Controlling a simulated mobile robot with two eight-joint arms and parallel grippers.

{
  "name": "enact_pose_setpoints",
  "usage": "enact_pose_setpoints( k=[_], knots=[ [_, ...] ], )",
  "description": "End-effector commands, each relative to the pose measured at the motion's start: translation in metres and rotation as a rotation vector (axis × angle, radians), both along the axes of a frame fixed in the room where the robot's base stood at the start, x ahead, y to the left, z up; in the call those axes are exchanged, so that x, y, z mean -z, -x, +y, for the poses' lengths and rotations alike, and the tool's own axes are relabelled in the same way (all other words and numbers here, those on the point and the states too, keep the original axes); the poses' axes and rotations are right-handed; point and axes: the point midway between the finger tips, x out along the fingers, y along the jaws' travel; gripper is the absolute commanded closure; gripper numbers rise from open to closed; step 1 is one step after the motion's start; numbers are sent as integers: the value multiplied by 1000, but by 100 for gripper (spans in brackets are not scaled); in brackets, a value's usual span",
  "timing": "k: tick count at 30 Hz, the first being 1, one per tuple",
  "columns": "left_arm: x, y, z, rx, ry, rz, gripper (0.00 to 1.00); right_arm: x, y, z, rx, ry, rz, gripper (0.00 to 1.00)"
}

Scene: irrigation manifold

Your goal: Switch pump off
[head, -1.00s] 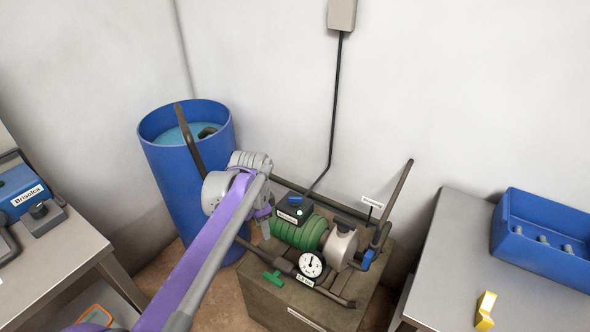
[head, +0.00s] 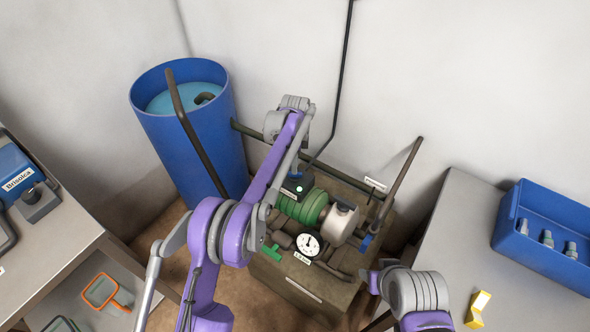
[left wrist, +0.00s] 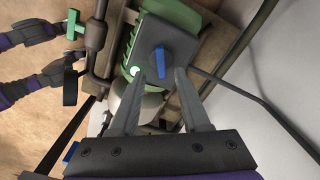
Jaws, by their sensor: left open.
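The pump (head: 300,206) is a green ribbed motor with a pale grey housing, on a brown plinth. In the head view my left wrist hides part of the box.
A pressure gauge (head: 308,244) and a green valve handle (head: 271,252) sit in front of the pump. A blue water barrel (head: 190,140) stands behind left. A right-hand table holds a blue crate (head: 535,262) and a yellow object (head: 478,308). Pipes and a cable surround the box.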

Motion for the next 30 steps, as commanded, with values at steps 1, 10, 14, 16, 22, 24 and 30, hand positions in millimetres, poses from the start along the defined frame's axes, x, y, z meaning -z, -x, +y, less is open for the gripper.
enact_pose_setpoints(
  k=[1, 10, 14, 16, 22, 24, 30],
  knots=[
    [10, 0, 0, 0, 0, 0, 54, 0, 0, 0, 0, 0, 0, 50],
    [43, 0, 0, -1, 0, 0, 54, 1, 0, 0, 0, 0, 0, 50],
    [46, 0, 0, -1, 0, -1, 54, 1, 0, 0, 0, 0, 0, 50],
    [46, 0, 0, -1, 0, -1, 54, 1, 0, 0, 0, 0, 0, 50],
    [46, 0, 0, -1, 0, -1, 68, 1, 0, 0, 0, 0, 0, 50],
    [46, 0, 0, -1, 0, -1, 81, 1, 0, 0, 0, 0, 0, 50],
    [45, 0, 0, -1, 0, -1, 100, 1, 0, 0, 0, 0, 0, 50]
  ],
)
